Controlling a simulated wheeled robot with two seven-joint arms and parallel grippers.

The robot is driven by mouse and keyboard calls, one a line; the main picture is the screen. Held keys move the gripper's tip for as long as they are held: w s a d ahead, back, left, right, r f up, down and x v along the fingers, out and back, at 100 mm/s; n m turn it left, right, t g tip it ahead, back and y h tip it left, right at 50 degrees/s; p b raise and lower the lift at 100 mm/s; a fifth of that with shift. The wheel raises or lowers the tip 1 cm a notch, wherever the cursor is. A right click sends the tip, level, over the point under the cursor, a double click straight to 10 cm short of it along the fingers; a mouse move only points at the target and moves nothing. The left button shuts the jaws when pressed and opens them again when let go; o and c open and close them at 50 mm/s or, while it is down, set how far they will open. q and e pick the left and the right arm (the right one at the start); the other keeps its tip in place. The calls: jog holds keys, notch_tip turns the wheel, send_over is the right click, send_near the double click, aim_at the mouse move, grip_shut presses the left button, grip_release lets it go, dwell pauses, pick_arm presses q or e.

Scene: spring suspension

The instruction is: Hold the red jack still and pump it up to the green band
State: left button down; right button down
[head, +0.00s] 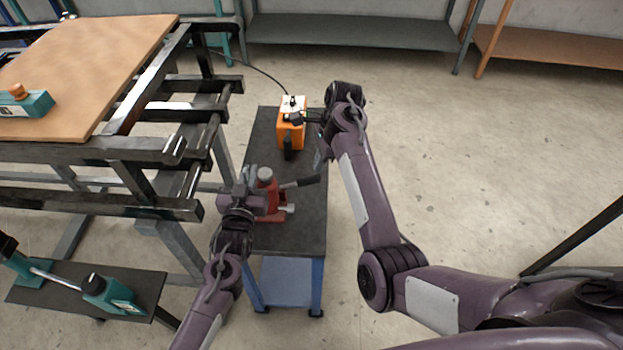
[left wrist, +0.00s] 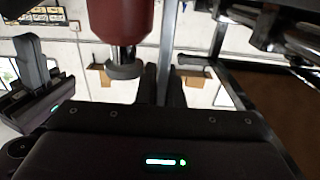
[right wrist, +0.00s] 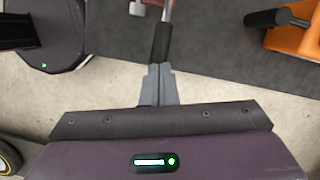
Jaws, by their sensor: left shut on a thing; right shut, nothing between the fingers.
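The red jack (head: 267,194) stands on the dark bench top, with its black-gripped handle (head: 302,182) reaching right. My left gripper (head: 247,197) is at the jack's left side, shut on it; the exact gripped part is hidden. The left wrist view shows a red cylinder with a grey end (left wrist: 122,22) close by. My right gripper (head: 320,157) is shut and empty, above and behind the handle's end. In the right wrist view its fingers (right wrist: 158,80) line up with the black grip (right wrist: 161,42); I cannot tell whether they touch. No green band can be made out.
An orange box (head: 291,136) with a white top stands behind the jack, close to my right gripper. A black frame with a wooden top (head: 100,60) is at the left. Open floor (head: 460,150) lies to the right of the bench (head: 310,235).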

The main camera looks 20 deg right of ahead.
aim_at(316, 182)
jog(key=x, duration=0.2)
jog(key=shift+s+f, duration=0.1)
jog(key=shift+f, duration=0.25)
jog(key=shift+a+f, duration=0.2)
jog(key=shift+f, duration=0.15)
jog(key=shift+d+x, duration=0.25)
jog(key=shift+x, duration=0.8)
jog(key=shift+d+x, duration=0.25)
jog(key=shift+x, duration=0.8)
jog(key=shift+f, duration=0.15)
